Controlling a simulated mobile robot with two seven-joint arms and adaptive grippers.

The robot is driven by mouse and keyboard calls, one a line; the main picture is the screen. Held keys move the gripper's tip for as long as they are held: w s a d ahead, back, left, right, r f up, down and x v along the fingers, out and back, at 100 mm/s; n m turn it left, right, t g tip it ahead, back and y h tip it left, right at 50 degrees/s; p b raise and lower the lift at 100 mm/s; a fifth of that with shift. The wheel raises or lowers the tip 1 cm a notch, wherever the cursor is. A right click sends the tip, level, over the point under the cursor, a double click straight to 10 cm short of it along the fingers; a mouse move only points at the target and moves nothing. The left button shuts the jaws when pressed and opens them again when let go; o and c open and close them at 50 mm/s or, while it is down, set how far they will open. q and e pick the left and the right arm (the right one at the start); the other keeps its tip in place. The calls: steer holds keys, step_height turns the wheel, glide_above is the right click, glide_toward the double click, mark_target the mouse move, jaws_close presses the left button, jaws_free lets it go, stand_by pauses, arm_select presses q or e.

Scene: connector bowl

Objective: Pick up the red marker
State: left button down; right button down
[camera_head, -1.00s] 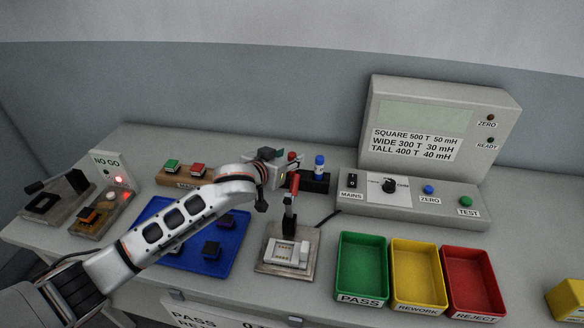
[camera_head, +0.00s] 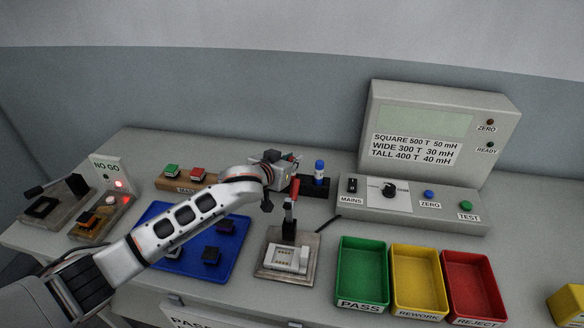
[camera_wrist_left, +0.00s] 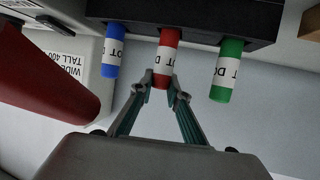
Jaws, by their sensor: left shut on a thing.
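The red marker (camera_wrist_left: 167,48) shows in the left wrist view, between a blue marker (camera_wrist_left: 113,50) and a green marker (camera_wrist_left: 227,70). Its far end meets the black holder (camera_wrist_left: 190,18), where the other two also sit. My left gripper (camera_wrist_left: 161,82) is shut on the free end of the red marker, one fingertip on each side. In the head view my left gripper (camera_head: 288,166) is at the holder (camera_head: 318,188), left of the blue marker (camera_head: 319,170), and hides most of the red marker. My right gripper is not in view.
A clamp fixture with a red lever (camera_head: 295,190) stands just in front of the gripper; the lever looms at left in the wrist view (camera_wrist_left: 40,80). The tester (camera_head: 410,200) is to the right. A blue tray (camera_head: 228,262) lies under my arm. Green, yellow and red bins (camera_head: 362,240) stand front right.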

arm_select(q)
steer(key=shift+r, duration=0.1)
step_height(320, 180, up, 20)
steer(key=shift+p, duration=0.3)
stand_by(0.3)
steer(key=c, duration=2.5)
jaws_free()
steer(key=c, duration=0.3)
